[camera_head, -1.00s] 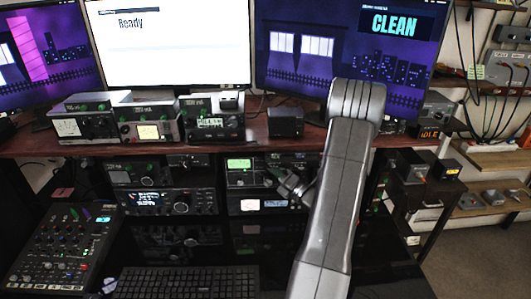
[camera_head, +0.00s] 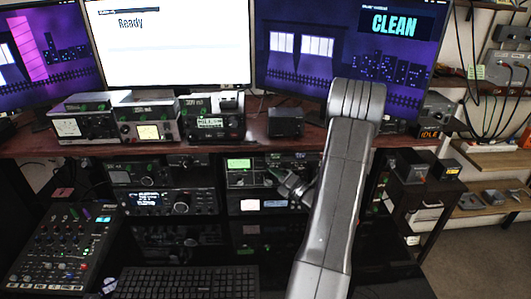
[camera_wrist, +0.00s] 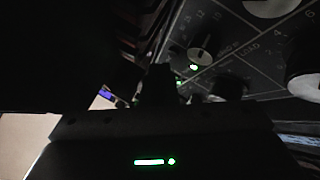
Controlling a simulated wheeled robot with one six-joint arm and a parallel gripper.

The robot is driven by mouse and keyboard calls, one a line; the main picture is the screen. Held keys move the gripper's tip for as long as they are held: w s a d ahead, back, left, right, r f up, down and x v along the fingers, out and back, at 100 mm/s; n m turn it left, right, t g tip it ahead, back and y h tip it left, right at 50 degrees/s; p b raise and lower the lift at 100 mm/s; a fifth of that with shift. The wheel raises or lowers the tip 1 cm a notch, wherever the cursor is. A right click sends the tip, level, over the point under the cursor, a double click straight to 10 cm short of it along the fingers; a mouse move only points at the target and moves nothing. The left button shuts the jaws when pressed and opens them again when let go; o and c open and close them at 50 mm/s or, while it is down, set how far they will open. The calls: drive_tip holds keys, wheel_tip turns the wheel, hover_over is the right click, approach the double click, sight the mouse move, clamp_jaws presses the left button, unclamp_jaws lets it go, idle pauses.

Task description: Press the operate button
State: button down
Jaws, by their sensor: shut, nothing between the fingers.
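My gripper (camera_wrist: 158,82) is a dark shape at the middle of the wrist view, with its fingers shut and empty. It is close to a black front panel (camera_wrist: 235,75) with a "LOAD" label, a small knob (camera_wrist: 201,58) and a green light (camera_wrist: 193,67). In the head view the wrist end of my arm is in front of the stacked radio units (camera_head: 246,178) under the desk, partly hidden behind my own arm. I cannot tell which control is the operate button, or whether the fingers touch the panel.
A wooden desk (camera_head: 275,143) carries several small instruments and monitors. A mixer (camera_head: 65,245) and a keyboard (camera_head: 185,281) are in front at the lower left. A side table with small boxes (camera_head: 411,167) and wall shelves stand at right. One monitor reads "CLEAN", another "Ready".

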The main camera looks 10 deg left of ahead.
drive_tip(key=shift+w, duration=0.1)
drive_tip(key=shift+w+a, duration=0.1)
drive_tip(key=shift+w, duration=0.2)
drive_tip(key=shift+w, duration=0.1)
idle(0.4)
drive_tip(key=shift+s, duration=0.55)
drive_tip(key=s+d, duration=0.2)
drive_tip(key=s, duration=0.3)
drive_tip(key=shift+s, duration=0.4)
